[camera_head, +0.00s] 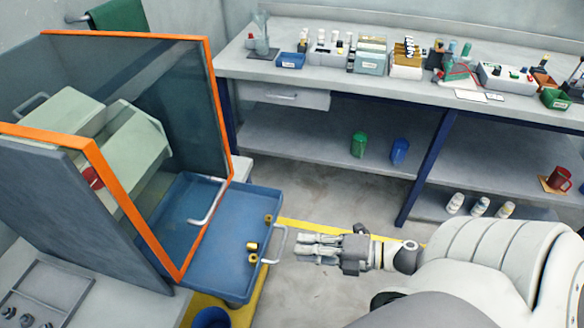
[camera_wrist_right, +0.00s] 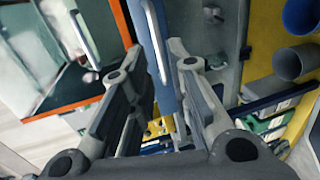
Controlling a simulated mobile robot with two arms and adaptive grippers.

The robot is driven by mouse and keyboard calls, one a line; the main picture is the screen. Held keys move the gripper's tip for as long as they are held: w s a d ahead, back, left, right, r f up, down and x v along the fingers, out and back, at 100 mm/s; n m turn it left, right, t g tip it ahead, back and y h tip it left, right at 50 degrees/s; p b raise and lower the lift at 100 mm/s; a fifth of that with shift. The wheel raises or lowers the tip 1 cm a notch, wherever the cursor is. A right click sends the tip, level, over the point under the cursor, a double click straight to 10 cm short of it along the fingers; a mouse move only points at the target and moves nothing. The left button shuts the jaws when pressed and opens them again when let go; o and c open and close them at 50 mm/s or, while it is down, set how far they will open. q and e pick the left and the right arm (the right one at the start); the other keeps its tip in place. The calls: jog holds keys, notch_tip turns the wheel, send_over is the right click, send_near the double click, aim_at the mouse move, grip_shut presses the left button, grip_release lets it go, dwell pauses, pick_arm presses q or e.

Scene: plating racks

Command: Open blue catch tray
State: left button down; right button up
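The blue catch tray (camera_head: 215,262) sticks out below the orange-framed machine at the left of the head view. A pale bar handle (camera_head: 277,246) is on its right-hand side. My left gripper is out of view.
The orange-framed clear door (camera_head: 215,110) with its own handle (camera_head: 208,203) stands above the tray. A blue bin (camera_head: 210,318) sits below it. A grey workbench (camera_head: 330,76) full of parts runs along the back. The floor (camera_head: 330,215) between is clear.

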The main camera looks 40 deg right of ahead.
jog(key=v, duration=0.7)
dwell(0.4)
